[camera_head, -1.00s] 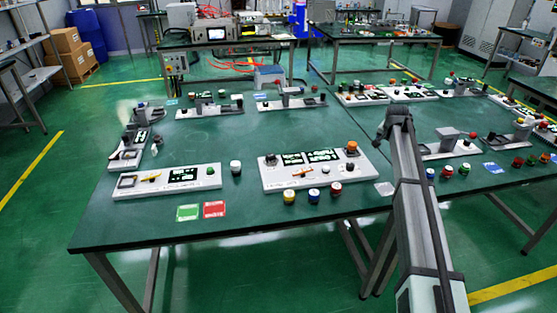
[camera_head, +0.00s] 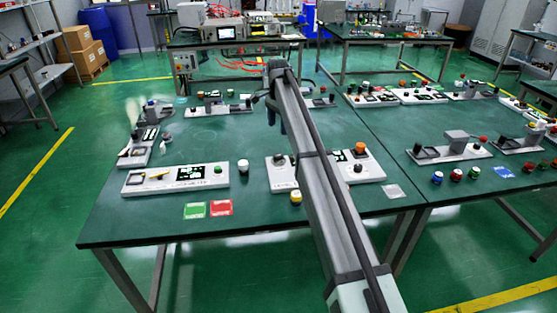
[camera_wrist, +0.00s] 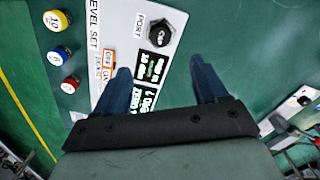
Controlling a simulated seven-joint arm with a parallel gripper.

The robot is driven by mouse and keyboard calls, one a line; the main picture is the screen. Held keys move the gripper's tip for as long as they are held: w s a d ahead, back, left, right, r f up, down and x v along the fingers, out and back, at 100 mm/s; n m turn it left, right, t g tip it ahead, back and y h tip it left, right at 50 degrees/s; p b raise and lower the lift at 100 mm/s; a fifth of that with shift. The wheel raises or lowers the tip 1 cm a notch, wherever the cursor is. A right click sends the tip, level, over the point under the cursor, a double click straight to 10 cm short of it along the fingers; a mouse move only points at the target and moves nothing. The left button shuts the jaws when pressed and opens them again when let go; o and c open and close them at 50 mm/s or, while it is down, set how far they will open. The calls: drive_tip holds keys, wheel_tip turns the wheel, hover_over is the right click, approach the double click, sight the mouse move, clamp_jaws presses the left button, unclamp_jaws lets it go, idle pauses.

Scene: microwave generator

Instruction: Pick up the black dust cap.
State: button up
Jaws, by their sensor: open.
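The black dust cap, marked "CAP" (camera_wrist: 160,33), sits by the "PORT" label on a white panel (camera_wrist: 115,20) in the wrist view. In the head view it is the dark round piece (camera_head: 280,159) at the back left of the middle panel (camera_head: 375,175). My gripper (camera_wrist: 163,65) is open and empty, its two blue-grey fingers apart. In the head view my gripper (camera_head: 277,122) is above and behind the cap, pointing down. My arm hides the panel's middle.
Yellow (camera_wrist: 55,20), blue (camera_wrist: 60,52) and red (camera_wrist: 70,84) caps stand in front of the panel. Another white panel (camera_head: 175,179) and a white-topped cap (camera_head: 243,166) are to the left. Green (camera_head: 195,210) and red (camera_head: 221,207) cards lie near the front edge.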

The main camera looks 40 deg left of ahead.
sight(279, 155)
wheel_tip(279, 155, down, 14)
drive_tip(key=shift+w+r, duration=0.15)
drive_tip(key=shift+r, duration=0.1)
drive_tip(key=c, duration=1.1)
drive_tip(key=shift+c, duration=0.2)
